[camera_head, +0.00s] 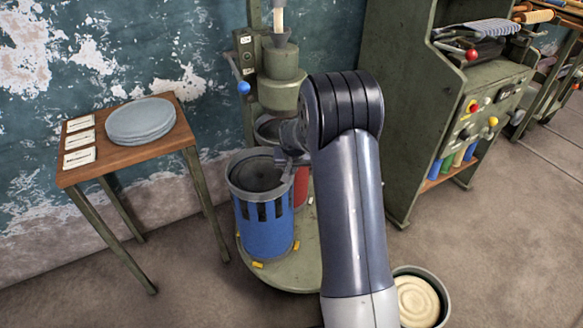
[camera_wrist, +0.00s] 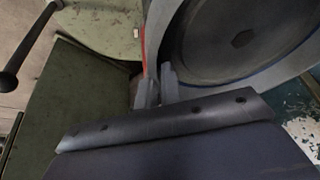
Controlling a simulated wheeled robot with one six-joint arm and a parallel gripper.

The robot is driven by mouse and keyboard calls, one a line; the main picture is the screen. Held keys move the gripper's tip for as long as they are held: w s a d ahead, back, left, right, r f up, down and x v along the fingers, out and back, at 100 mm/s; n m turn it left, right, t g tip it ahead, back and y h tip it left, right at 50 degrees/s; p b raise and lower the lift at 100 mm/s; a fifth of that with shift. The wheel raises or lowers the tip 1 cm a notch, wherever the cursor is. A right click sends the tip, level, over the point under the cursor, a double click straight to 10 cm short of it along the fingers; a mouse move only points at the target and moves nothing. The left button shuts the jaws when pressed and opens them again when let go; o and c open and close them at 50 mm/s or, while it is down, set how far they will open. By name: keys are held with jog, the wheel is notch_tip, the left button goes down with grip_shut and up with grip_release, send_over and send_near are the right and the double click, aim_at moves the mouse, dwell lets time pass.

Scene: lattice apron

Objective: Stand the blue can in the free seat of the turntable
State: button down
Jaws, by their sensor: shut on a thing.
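The blue can (camera_head: 264,232) is upright over the front left of the green turntable (camera_head: 297,272). Its dark slots and grey rim show in the head view, and its rim and dark inside (camera_wrist: 235,40) fill the upper right of the wrist view. My gripper (camera_head: 288,158) is shut on the can's rim at its right side; the fingers (camera_wrist: 156,88) show at the rim in the wrist view. Yellow marks (camera_head: 257,264) show by the can's base. I cannot tell whether the base touches the turntable. My arm hides the turntable's right part.
A red can (camera_head: 302,187) stands close behind the blue one, partly hidden. A green press column (camera_head: 281,75) with a blue-knobbed lever rises behind. A wooden table (camera_head: 130,165) with grey discs stands left, a green cabinet (camera_head: 405,130) right. An open tub (camera_head: 443,290) sits at lower right.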

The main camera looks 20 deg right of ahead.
jog(key=shift+w, duration=0.1)
jog(key=c, duration=1.5)
grip_release()
jog(key=shift+s+f, duration=0.2)
jog(key=p+v, duration=0.1)
jog(key=v, duration=1)
jog(key=shift+w, duration=0.2)
jog(key=b+x, duration=0.1)
jog(key=x, duration=1)
jog(key=shift+s, duration=0.1)
jog(key=shift+r, duration=0.45)
